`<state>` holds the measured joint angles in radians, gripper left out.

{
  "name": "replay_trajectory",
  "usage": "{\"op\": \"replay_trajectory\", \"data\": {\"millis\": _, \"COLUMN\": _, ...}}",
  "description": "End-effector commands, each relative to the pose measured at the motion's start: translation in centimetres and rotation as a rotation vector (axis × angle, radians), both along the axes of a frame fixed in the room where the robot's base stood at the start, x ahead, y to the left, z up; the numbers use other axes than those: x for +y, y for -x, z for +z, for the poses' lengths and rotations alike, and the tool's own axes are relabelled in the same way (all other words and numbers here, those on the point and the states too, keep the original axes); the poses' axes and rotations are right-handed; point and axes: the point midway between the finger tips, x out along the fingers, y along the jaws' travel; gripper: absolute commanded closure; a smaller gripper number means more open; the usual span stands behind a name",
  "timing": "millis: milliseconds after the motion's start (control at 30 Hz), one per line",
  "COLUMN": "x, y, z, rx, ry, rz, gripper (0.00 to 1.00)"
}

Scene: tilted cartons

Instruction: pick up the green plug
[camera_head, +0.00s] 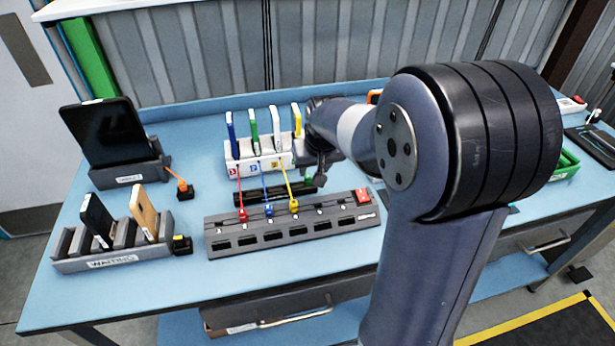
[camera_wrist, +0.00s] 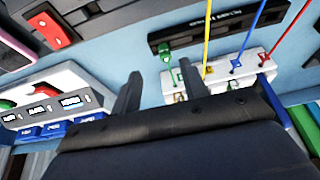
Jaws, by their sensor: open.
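The green plug (camera_wrist: 165,52) sits at the end of a black labelled strip (camera_wrist: 215,28) in the wrist view. In the head view it is a small green spot (camera_head: 308,179), partly hidden near my gripper. My gripper (camera_wrist: 159,70) is open and empty. Its two dark fingers point toward the plug, which shows between and just beyond the fingertips. They do not appear to touch it. In the head view my gripper (camera_head: 320,175) hangs just right of the white device stand, and its fingers are hard to make out.
A white stand (camera_head: 240,167) holds several upright devices, with red, blue and yellow cables running to plugs in a grey socket strip (camera_head: 290,234). A red switch (camera_head: 363,196) is at its right end. A WAITING rack (camera_head: 75,262) and a tablet dock (camera_head: 125,176) stand left.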

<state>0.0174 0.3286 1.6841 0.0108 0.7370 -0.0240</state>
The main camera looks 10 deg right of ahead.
Motion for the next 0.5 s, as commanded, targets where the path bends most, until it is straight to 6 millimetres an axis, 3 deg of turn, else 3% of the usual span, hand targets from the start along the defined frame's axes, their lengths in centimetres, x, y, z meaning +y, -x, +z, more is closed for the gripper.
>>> {"op": "replay_trajectory", "data": {"millis": 500, "x": 0.7, "y": -2.4, "z": -4.1, "rx": 0.003, "ry": 0.001, "rz": 0.001, "gripper": 0.58}}
